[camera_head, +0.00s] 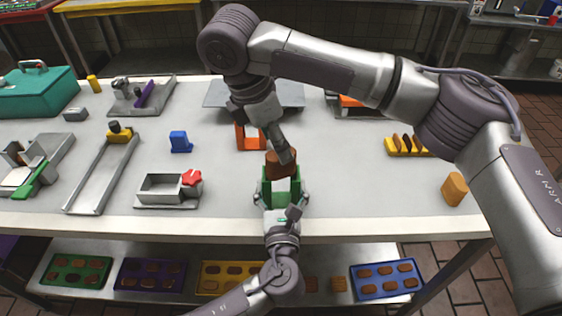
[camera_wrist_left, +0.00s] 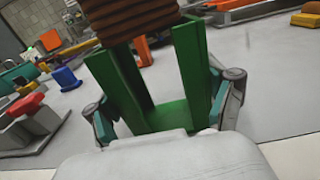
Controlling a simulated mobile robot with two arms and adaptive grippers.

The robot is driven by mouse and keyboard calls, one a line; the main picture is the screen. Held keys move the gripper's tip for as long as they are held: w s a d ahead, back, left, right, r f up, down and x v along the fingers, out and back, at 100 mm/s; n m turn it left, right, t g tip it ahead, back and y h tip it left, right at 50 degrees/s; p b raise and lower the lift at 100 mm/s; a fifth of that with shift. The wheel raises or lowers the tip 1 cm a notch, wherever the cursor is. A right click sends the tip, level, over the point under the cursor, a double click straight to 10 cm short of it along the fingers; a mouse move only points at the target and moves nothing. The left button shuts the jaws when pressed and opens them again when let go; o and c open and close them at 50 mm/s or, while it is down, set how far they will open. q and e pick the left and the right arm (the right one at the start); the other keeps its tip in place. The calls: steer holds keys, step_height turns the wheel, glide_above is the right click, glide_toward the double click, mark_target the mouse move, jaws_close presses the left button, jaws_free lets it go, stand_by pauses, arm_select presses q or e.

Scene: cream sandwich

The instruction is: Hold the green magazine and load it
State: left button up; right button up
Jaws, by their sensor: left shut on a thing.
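The green magazine (camera_head: 281,190) is an upright, open-fronted holder near the table's front edge. My left gripper (camera_head: 281,203) is shut on it from the front. In the left wrist view, the magazine (camera_wrist_left: 194,75) stands between the gripper's fingers (camera_wrist_left: 165,115). A stack of brown biscuits (camera_head: 281,163) is at the magazine's top, above its empty lower part. In the left wrist view the stack (camera_wrist_left: 130,18) looks slightly tilted against the uprights. My right gripper (camera_head: 286,153) comes down from above and holds the stack. Its fingertips are partly hidden.
An orange stand (camera_head: 250,137) is just behind the magazine. A metal box with a red knob (camera_head: 160,190) and a blue block (camera_head: 181,141) lie left. A yellow rack with brown pieces (camera_head: 405,146) and a tan block (camera_head: 455,188) are right. Free tabletop lies beside the magazine.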

steer(key=x, duration=0.6)
steer(key=shift+w+f, duration=0.1)
steer(key=shift+f, duration=0.25)
jaws_close()
step_height(320, 180, up, 9)
steer(key=shift+f, duration=0.1)
steer(key=shift+m, duration=0.5)
steer(key=shift+f+m+g, duration=0.2)
steer(key=shift+m+g, duration=0.1)
steer(key=shift+m, duration=0.4)
steer(key=shift+f+m+g, duration=0.4)
steer(key=shift+f+m, duration=0.3)
steer(key=shift+m, duration=0.4)
